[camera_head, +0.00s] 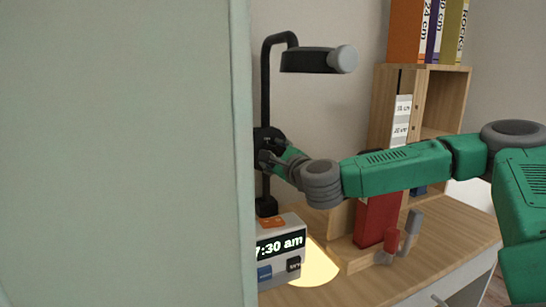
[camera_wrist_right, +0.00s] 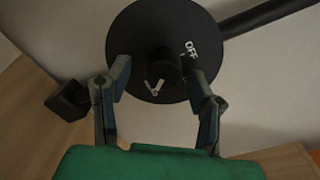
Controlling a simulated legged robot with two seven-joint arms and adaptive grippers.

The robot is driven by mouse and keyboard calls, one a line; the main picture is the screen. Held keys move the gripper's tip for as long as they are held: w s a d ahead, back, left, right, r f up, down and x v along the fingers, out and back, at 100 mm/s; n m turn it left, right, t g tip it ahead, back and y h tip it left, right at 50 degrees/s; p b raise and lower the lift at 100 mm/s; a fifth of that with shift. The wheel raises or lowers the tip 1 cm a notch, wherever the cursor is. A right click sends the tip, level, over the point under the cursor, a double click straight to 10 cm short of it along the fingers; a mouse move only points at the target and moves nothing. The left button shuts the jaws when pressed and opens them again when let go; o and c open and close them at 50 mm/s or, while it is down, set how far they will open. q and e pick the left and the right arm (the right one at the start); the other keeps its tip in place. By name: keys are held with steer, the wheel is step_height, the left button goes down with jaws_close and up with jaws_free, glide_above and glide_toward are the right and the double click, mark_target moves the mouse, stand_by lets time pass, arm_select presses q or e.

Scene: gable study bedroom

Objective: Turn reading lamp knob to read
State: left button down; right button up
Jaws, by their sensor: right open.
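The reading lamp (camera_head: 265,95) is black, with a tall post and a horizontal head (camera_head: 315,60) at the top. A round black dial plate (camera_wrist_right: 140,30) fills the upper middle of the right wrist view, with the white word OFF at its right. The dark knob (camera_wrist_right: 160,63) stands at the plate's centre, with a pale pointer mark towards its lower left. My right gripper (camera_wrist_right: 157,70) is open, one finger on each side of the knob; gaps show and contact cannot be told. In the head view my right gripper (camera_head: 267,152) is at the post. My left gripper is out of view.
A digital clock (camera_head: 281,247) stands on the wooden desk (camera_head: 440,240) below the lamp, beside a pale yellow patch (camera_head: 318,266). A red item (camera_head: 376,215) and a wooden shelf (camera_head: 450,98) with binders stand right. A large pale panel (camera_head: 120,150) blocks the left.

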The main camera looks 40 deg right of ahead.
steer(key=v, duration=0.7)
steer(key=shift+f, duration=0.2)
